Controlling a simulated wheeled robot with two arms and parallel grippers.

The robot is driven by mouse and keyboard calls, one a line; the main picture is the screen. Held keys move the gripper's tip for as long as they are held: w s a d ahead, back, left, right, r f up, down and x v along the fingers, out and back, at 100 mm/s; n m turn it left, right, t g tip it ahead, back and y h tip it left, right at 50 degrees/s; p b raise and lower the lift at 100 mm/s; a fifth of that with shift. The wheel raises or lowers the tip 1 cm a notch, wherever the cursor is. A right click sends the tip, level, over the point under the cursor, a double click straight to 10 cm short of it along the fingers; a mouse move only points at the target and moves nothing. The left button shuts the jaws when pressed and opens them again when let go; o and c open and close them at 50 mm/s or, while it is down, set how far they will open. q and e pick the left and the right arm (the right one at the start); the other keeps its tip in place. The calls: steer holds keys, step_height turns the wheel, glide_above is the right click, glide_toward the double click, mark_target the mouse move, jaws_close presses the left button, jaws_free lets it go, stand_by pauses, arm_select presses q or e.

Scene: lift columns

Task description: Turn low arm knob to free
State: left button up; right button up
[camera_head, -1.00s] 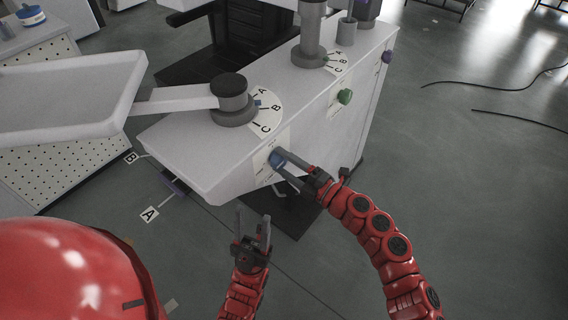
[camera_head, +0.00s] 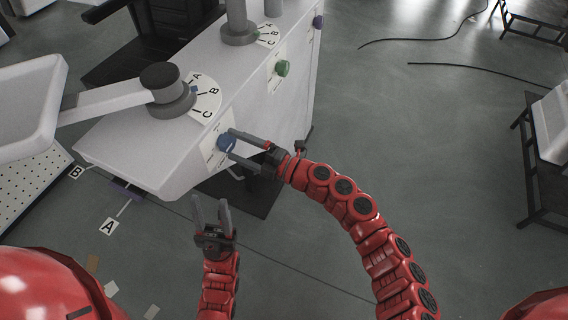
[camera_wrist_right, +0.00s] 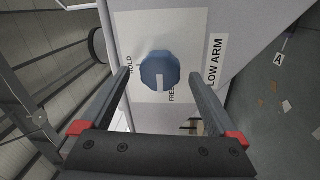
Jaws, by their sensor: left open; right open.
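The blue low arm knob (camera_head: 226,143) sits on a white label plate on the end of the light grey machine. In the right wrist view, the knob (camera_wrist_right: 160,71) is faceted, and its white mark points down in the picture, toward the side printed FREE. HOLD is printed to its left and LOW ARM on a strip to its right. My right gripper (camera_head: 232,144) is open, its fingers on either side of the knob, with visible gaps in the wrist view. My left gripper (camera_head: 210,199) is open and empty, below the machine's near corner.
Above are a grey pivot (camera_head: 172,92) with a white arm, a dial marked A, B, C (camera_head: 207,100), and a green knob (camera_head: 282,68). Floor tags A (camera_head: 108,227) and B (camera_head: 75,171) lie left. Cables (camera_head: 430,40) cross the open floor at right.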

steer(key=v, duration=1.5)
steer(key=shift+d+f, duration=0.15)
steer(key=shift+d, duration=0.2)
steer(key=shift+s, duration=0.1)
